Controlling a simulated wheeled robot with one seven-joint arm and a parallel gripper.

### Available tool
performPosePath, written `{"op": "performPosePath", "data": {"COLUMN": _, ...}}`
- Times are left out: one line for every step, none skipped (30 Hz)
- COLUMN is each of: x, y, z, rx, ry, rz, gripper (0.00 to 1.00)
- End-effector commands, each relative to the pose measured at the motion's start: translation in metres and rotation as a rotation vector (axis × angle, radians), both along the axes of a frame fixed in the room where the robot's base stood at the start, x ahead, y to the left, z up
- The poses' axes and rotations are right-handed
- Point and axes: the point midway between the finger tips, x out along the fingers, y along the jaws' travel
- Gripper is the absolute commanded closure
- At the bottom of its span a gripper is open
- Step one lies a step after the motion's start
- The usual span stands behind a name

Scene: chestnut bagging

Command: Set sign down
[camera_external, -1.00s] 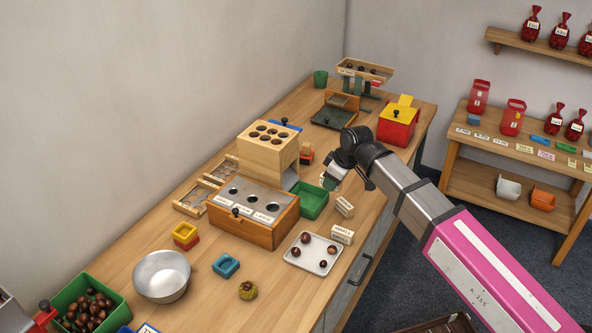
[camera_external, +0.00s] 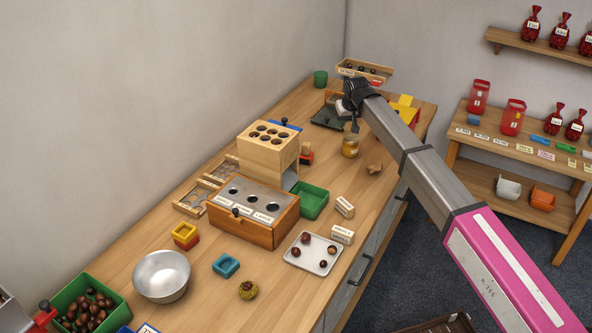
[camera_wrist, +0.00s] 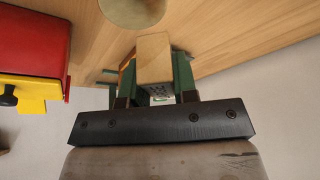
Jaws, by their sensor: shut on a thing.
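My gripper (camera_wrist: 155,85) is shut on a small wooden block, which I take to be the sign (camera_wrist: 153,58). Its plain pale wood end shows between the green fingers in the wrist view, with small dark print on its shaded side. The sign cannot be made out there. I cannot tell whether it touches the bench.
The red and yellow box (camera_wrist: 30,45) is at the left in the wrist view, partly hidden by my arm in the external view. Bare bench lies right of the jar.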

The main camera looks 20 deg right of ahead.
Motion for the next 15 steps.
{"op": "performPosePath", "data": {"x": 0.005, "y": -0.007, "z": -0.004, "rx": 0.0, "ry": 0.001, "rz": -0.003, "gripper": 0.99}}
{"op": "performPosePath", "data": {"x": 0.007, "y": -0.012, "z": -0.007, "rx": 0.001, "ry": 0.001, "rz": -0.004, "gripper": 0.99}}
{"op": "performPosePath", "data": {"x": 0.011, "y": -0.018, "z": -0.012, "rx": 0.0, "ry": 0.001, "rz": -0.003, "gripper": 0.99}}
{"op": "performPosePath", "data": {"x": 0.014, "y": -0.023, "z": -0.015, "rx": 0.0, "ry": 0.002, "rz": -0.002, "gripper": 0.99}}
{"op": "performPosePath", "data": {"x": 0.017, "y": -0.028, "z": -0.019, "rx": 0.001, "ry": 0.002, "rz": -0.002, "gripper": 0.99}}
{"op": "performPosePath", "data": {"x": 0.021, "y": -0.035, "z": -0.024, "rx": 0.001, "ry": 0.002, "rz": -0.003, "gripper": 0.99}}
{"op": "performPosePath", "data": {"x": 0.024, "y": -0.041, "z": -0.028, "rx": 0.001, "ry": 0.002, "rz": -0.003, "gripper": 0.99}}
{"op": "performPosePath", "data": {"x": 0.027, "y": -0.046, "z": -0.031, "rx": 0.0, "ry": 0.001, "rz": -0.002, "gripper": 0.99}}
{"op": "performPosePath", "data": {"x": 0.031, "y": -0.052, "z": -0.036, "rx": -0.001, "ry": 0.001, "rz": -0.001, "gripper": 0.99}}
{"op": "performPosePath", "data": {"x": 0.034, "y": -0.057, "z": -0.039, "rx": -0.001, "ry": 0.001, "rz": -0.001, "gripper": 0.99}}
{"op": "performPosePath", "data": {"x": 0.036, "y": -0.062, "z": -0.043, "rx": 0.0, "ry": 0.002, "rz": -0.002, "gripper": 0.99}}
{"op": "performPosePath", "data": {"x": 0.04, "y": -0.069, "z": -0.047, "rx": 0.0, "ry": 0.002, "rz": -0.002, "gripper": 0.99}}
{"op": "performPosePath", "data": {"x": 0.042, "y": -0.074, "z": -0.051, "rx": -0.001, "ry": 0.002, "rz": -0.001, "gripper": 0.99}}
{"op": "performPosePath", "data": {"x": 0.045, "y": -0.078, "z": -0.054, "rx": 0.0, "ry": 0.002, "rz": -0.001, "gripper": 0.99}}
{"op": "performPosePath", "data": {"x": 0.048, "y": -0.083, "z": -0.057, "rx": 0.0, "ry": 0.002, "rz": 0.0, "gripper": 0.99}}
